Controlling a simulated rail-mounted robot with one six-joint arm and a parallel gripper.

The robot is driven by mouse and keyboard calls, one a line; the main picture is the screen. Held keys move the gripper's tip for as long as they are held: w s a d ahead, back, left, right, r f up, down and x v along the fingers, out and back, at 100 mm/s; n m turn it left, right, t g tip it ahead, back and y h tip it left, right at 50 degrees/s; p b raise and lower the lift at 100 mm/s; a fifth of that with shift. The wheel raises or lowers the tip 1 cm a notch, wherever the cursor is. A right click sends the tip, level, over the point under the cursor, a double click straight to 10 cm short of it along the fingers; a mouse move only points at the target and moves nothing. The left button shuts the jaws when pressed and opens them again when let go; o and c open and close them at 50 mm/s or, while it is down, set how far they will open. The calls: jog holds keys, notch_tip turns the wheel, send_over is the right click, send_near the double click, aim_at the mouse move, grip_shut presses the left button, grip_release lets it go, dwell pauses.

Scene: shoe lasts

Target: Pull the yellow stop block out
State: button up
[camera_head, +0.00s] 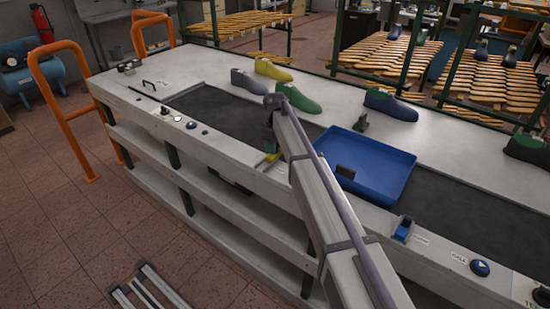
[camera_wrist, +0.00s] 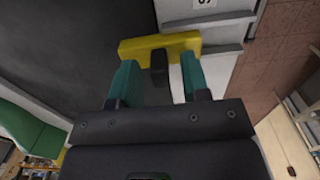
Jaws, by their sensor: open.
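The yellow stop block (camera_wrist: 185,42) is a bar lying across the edge between the dark belt and the pale bench frame in the wrist view. A dark upright grip (camera_wrist: 159,66) stands at its middle. My gripper (camera_wrist: 158,60) is open, with one teal finger on each side of the dark grip and gaps showing between. The fingertips come close to the bar; I cannot tell whether they touch it. In the head view a small yellow part of the block (camera_head: 272,157) shows at the belt's near edge, beside my arm, which hides the rest.
A blue tray (camera_head: 370,180) sits on the belt right of my arm. Grey (camera_head: 247,81), yellow (camera_head: 272,70), green (camera_head: 298,98) and dark blue (camera_head: 390,104) lasts stand along the bench's far side. The dark belt (camera_head: 215,105) left of my arm is clear.

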jog(key=shift+f, duration=0.1)
grip_shut()
dwell(0.3)
